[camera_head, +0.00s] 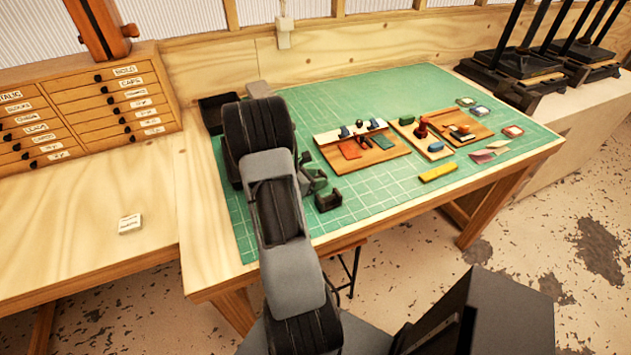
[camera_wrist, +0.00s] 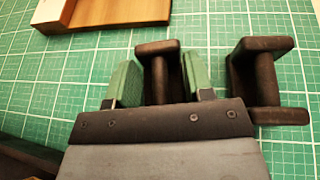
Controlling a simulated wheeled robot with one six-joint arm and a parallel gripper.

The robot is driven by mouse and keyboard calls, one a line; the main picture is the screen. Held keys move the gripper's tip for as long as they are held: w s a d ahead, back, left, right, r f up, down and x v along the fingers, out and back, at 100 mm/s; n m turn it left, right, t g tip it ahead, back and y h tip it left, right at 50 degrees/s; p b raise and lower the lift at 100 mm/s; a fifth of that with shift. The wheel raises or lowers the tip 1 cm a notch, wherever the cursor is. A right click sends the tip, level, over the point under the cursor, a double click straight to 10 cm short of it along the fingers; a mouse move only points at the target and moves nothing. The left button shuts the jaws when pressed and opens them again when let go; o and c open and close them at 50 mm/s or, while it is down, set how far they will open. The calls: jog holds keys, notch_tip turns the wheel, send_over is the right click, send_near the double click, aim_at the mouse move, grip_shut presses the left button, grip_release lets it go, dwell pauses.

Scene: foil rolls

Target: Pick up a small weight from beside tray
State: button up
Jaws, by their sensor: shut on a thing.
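My gripper (camera_wrist: 161,82) has green-padded fingers and is shut on a dark, spool-shaped weight (camera_wrist: 158,62) standing between them in the wrist view. A second dark weight (camera_wrist: 262,75) of the same shape stands just right of my gripper, apart from it. The second weight also shows in the head view (camera_head: 328,201) on the green mat. The edge of a wooden tray (camera_wrist: 130,12) shows at the upper left of the wrist view. In the head view, my arm hides part of my gripper, and I cannot clearly make out the held weight.
The green gridded cutting mat (camera_head: 376,198) covers the table, with bare room in front of the trays. Wooden trays with tools (camera_head: 362,146) lie to the right of my gripper. A yellow block (camera_head: 437,172) lies further right. A drawer cabinet (camera_head: 90,110) stands at the left.

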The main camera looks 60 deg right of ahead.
jog(key=c, duration=0.6)
jog(key=shift+c, duration=0.6)
jog(key=shift+r, duration=0.2)
